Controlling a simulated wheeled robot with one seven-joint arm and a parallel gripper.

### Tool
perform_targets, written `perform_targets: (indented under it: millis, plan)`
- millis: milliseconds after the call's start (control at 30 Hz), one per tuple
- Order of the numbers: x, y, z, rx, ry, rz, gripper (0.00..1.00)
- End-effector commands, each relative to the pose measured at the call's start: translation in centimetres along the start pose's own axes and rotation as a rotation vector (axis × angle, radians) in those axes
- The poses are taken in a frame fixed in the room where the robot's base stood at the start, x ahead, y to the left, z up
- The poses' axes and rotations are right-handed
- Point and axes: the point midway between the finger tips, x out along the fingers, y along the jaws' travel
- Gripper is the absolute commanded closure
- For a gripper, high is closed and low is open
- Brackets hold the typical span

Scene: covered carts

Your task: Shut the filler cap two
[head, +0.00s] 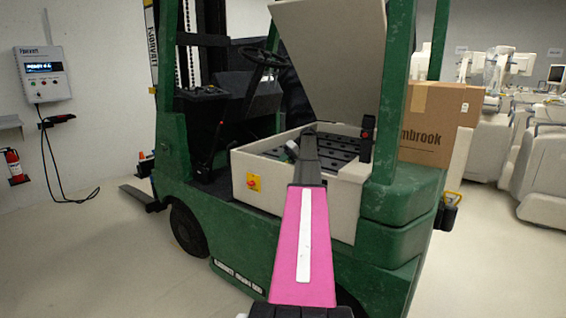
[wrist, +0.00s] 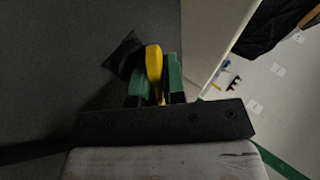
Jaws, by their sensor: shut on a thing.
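My gripper (wrist: 156,80) has green fingers, closed on the two sides of a yellow piece (wrist: 153,62) in the wrist view. A black part (wrist: 124,54) lies against the left of the yellow piece; whether they are joined I cannot tell. In the head view my gripper (head: 291,151) is low over the open battery compartment, partly hidden by my arm. The dark battery top (head: 336,145) shows there with rows of cells. The single filler caps are too small or hidden, so I cannot tell which is cap two or how it stands.
The cream compartment wall (head: 258,165) surrounds the battery. The raised lid (head: 335,60) leans above it. The green forklift's rear post (head: 396,100) and a cardboard box (head: 432,120) stand to the right. A charger (head: 42,72) hangs on the left wall.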

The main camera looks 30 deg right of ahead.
Motion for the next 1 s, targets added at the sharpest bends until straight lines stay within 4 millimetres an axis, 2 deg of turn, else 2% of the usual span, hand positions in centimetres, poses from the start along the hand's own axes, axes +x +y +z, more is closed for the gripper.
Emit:
perform_targets:
  millis: [400, 433, 467, 500, 833, 1000]
  plan:
    - [-0.12, 0.15, -0.17, 0.002, 0.005, -0.004, 1.00]
    - [-0.12, 0.16, -0.18, 0.002, 0.006, -0.004, 0.79]
    - [-0.12, 0.15, -0.17, 0.002, 0.006, -0.004, 0.69]
    - [-0.11, 0.15, -0.16, 0.002, 0.005, -0.004, 0.64]
    - [0.01, 0.12, -0.01, 0.001, 0.002, 0.005, 0.64]
    - [0.13, -0.29, 0.19, -0.031, 0.000, 0.085, 0.64]
